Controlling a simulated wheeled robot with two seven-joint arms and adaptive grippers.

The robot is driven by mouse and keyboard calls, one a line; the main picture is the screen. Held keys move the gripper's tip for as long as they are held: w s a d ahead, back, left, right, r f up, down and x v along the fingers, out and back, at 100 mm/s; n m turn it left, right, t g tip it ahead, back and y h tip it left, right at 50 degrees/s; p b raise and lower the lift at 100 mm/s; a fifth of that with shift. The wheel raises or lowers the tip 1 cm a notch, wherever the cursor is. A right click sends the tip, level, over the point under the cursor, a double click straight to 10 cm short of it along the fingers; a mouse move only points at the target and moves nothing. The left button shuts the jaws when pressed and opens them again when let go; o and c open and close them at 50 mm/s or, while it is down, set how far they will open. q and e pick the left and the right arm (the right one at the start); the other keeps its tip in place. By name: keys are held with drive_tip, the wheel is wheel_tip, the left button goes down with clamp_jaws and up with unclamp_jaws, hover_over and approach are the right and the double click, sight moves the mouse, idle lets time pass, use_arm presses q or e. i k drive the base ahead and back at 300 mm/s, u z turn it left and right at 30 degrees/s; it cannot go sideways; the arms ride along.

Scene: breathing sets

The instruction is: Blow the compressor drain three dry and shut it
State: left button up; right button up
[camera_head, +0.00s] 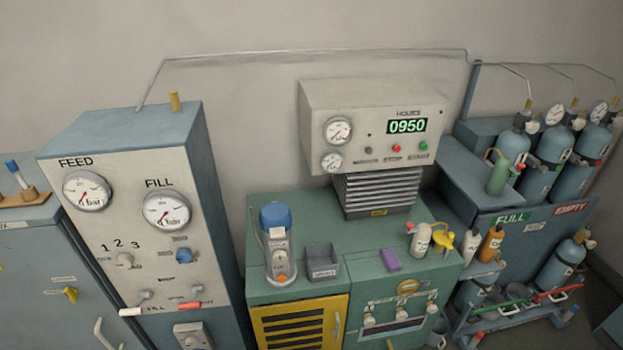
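The compressor (376,110) is a cream unit with two gauges, a green display reading 0950 and grey fins below, on a green cabinet (350,250). On the cabinet's front right is a panel with three pale drain knobs: a left one (369,320), a middle one (402,311) and a right one (431,307). Their labels are too small to read, and I cannot tell whether any is open. A dark slot or tray lies below them. Neither of my grippers is in view.
A feed and fill panel (135,240) stands at left. The cabinet top holds a blue-capped device (277,240), a grey bin (321,262), a purple block (391,260) and a pale bottle (420,240). Gas cylinders (553,145) stand at right. The cabinet's front looks clear.

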sight(431, 310)
drive_tip(key=z, duration=1.3)
